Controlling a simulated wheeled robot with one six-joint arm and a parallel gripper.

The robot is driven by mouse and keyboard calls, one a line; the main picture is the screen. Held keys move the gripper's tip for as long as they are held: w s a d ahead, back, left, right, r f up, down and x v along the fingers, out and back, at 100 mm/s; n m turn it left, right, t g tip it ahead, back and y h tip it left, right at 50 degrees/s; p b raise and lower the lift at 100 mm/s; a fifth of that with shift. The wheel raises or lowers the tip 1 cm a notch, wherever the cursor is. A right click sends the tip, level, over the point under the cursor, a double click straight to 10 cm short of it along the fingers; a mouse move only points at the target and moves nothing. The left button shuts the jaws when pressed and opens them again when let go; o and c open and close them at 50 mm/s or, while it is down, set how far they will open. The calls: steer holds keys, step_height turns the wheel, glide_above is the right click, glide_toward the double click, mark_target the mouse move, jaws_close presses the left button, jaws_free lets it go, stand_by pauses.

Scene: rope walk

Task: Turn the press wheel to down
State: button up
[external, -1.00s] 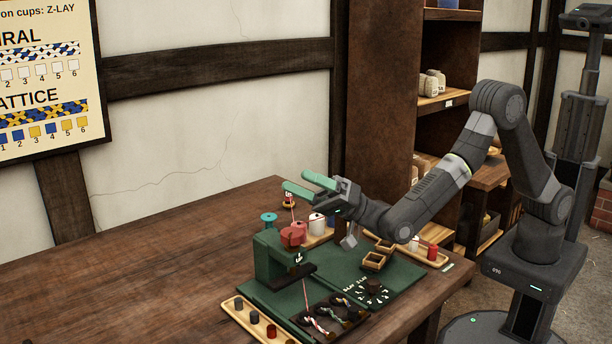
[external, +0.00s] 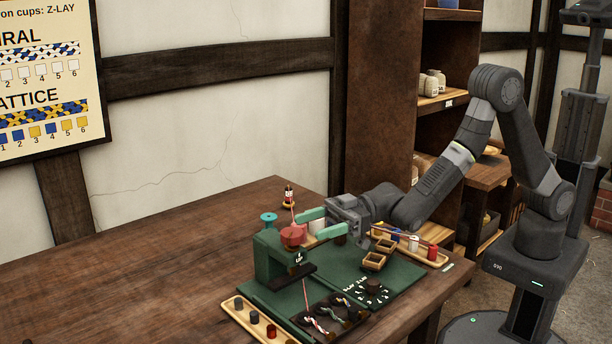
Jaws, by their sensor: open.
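The green press (external: 272,262) stands on the green board on the table. A small teal wheel (external: 268,217) sits on a short post at its top; it looks like the press wheel, but I cannot read its setting. My gripper (external: 308,227) is open, its two green fingers pointing left, low over the table and to the right of the wheel.
A tray of small cylinders (external: 258,322) lies at the front left. Another tray (external: 432,262) is at the right. The left tabletop is clear.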

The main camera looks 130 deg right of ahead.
mark_target(292, 232)
steer(key=shift+w+d+p, duration=0.15)
steer(key=shift+w+d, duration=0.05)
steer(key=shift+w, duration=0.8)
steer(key=shift+w+d+p, duration=0.15)
steer(key=shift+w, duration=0.9)
steer(key=shift+w+d+p, duration=0.15)
steer(key=shift+w+d, duration=0.05)
steer(key=shift+w, duration=0.8)
steer(key=c, duration=1)
